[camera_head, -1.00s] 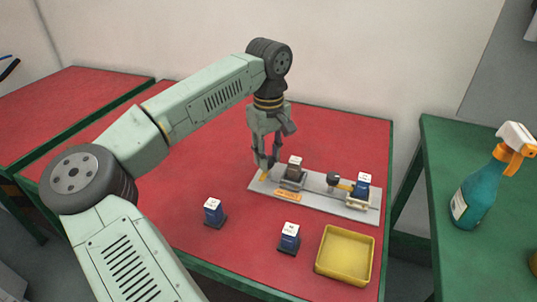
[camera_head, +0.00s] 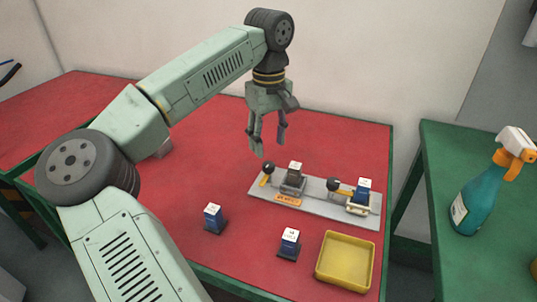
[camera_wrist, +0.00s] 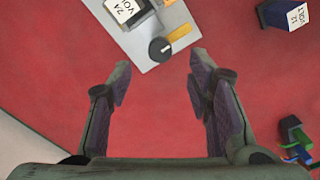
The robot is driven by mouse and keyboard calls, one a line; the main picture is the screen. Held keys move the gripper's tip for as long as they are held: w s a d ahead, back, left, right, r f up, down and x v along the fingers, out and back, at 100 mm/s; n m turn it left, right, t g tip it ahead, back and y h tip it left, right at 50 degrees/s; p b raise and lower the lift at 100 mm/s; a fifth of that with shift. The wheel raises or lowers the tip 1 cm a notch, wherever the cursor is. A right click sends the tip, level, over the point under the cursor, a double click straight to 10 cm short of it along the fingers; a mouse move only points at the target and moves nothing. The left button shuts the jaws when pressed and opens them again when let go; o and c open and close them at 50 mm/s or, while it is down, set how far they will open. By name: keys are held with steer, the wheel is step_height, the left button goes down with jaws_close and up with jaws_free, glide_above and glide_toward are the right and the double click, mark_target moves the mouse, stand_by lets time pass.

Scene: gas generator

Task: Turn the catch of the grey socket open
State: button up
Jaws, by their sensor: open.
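The grey socket (camera_head: 291,187) stands on the left part of a pale grey board and holds a dark block with a white top. Its catch, a black knob (camera_head: 268,167) with a yellow bar (camera_head: 265,181), is left of it. The bar points toward the board's front edge, not across the socket. The wrist view shows the knob (camera_wrist: 160,49) and bar (camera_wrist: 180,33) too, the bar angled away from the block (camera_wrist: 128,10). My gripper (camera_head: 270,147) is open and empty, above and behind the catch, apart from it; its fingers frame the knob in the wrist view (camera_wrist: 160,72).
On the board's right, a cream socket (camera_head: 358,209) holds a blue block (camera_head: 364,189), with its own catch (camera_head: 345,187) pointing toward it. Two blue blocks (camera_head: 213,217) (camera_head: 290,243) and a yellow tray (camera_head: 345,260) are in front. A spray bottle (camera_head: 480,200) stands on the right table.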

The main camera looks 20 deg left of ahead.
mark_target(268, 164)
step_height(268, 164, up, 6)
steer(key=shift+f, duration=0.2)
stand_by(0.4)
